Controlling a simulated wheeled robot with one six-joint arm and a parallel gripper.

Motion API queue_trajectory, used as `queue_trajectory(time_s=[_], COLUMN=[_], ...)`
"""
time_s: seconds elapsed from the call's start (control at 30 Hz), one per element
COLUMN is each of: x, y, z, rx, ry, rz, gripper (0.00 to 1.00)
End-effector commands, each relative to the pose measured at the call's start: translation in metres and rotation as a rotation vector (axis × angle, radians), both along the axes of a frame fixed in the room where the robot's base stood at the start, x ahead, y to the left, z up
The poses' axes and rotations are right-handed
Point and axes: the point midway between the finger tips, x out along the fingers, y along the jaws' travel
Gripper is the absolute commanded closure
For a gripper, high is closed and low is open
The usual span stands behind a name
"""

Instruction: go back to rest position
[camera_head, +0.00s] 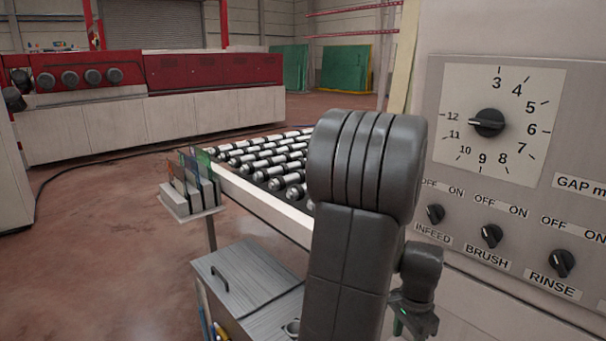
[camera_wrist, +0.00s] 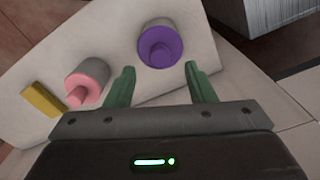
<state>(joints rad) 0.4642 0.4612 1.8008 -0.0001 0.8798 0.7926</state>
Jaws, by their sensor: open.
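My gripper (camera_wrist: 158,80) shows in the wrist view with its two green fingers apart and nothing between them. Just beyond the fingertips is a purple-ended round piece (camera_wrist: 160,44) on a pale board or tray (camera_wrist: 112,62). I cannot tell how far below the fingers it lies. In the head view my dark grey arm fills the middle, and the end of my arm shows low at the right of it, partly hidden. The fingers cannot be made out there.
A pink-ended grey cylinder (camera_wrist: 86,80) and a yellow block (camera_wrist: 44,100) are on the same board. Right of my arm is a control panel (camera_head: 500,160) with a gap dial (camera_head: 488,122) and several switches. A roller conveyor (camera_head: 262,160), sample rack (camera_head: 190,190) and grey cabinet (camera_head: 246,280) are left. Open floor (camera_head: 100,240) lies further left.

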Motion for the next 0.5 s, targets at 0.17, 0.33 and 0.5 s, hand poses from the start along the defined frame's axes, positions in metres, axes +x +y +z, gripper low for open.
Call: queue_trajectory(time_s=[0.17, 0.33, 0.5], x=[-0.001, -0.001, 0.0], y=[0.0, 0.0, 0.0], z=[-0.034, -0.054, -0.049], rx=[0.002, 0.001, 0.0], ry=[0.004, 0.003, 0.0], rz=[0.0, 0.0, 0.0], gripper=[0.51, 0.51, 0.51])
